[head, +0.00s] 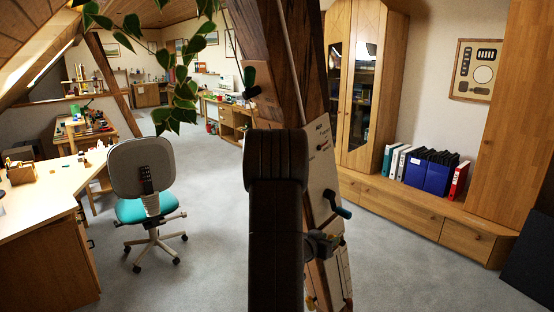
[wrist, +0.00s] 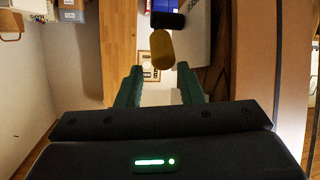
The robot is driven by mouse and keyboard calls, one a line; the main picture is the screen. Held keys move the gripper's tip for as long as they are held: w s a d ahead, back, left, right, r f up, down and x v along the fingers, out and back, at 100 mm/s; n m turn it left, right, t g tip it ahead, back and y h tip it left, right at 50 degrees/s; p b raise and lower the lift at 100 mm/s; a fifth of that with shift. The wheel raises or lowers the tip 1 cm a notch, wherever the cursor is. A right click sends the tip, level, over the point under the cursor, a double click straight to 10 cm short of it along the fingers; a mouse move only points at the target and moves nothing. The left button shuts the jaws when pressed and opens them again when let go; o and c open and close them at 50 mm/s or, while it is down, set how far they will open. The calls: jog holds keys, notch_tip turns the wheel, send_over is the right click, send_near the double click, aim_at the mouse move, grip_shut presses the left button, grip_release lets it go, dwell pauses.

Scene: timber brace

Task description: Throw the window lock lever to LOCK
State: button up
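In the wrist view a yellow rounded handle (wrist: 161,50) on a dark mount (wrist: 168,20) stands out just ahead of my gripper (wrist: 160,68). It may be the lock lever, but no marking is readable. The green fingers are apart with nothing gripped, and the handle's end shows between their tips, nearer the right one. I cannot tell whether they touch. In the head view a pale panel (head: 320,165) is fixed to the slanted timber brace (head: 290,60). It carries a blue-handled crank (head: 338,205). My dark arm hides part of the panel and my gripper.
A grey fitting (head: 321,243) juts from the brace below the crank. Leaves (head: 180,100) hang nearby. An office chair (head: 145,180) and desk (head: 45,195) stand left. A low cabinet (head: 430,210) with binders is right.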

jog(key=x, duration=0.4)
jog(key=shift+d, duration=0.1)
jog(key=shift+f, duration=0.2)
jog(key=shift+r, duration=0.2)
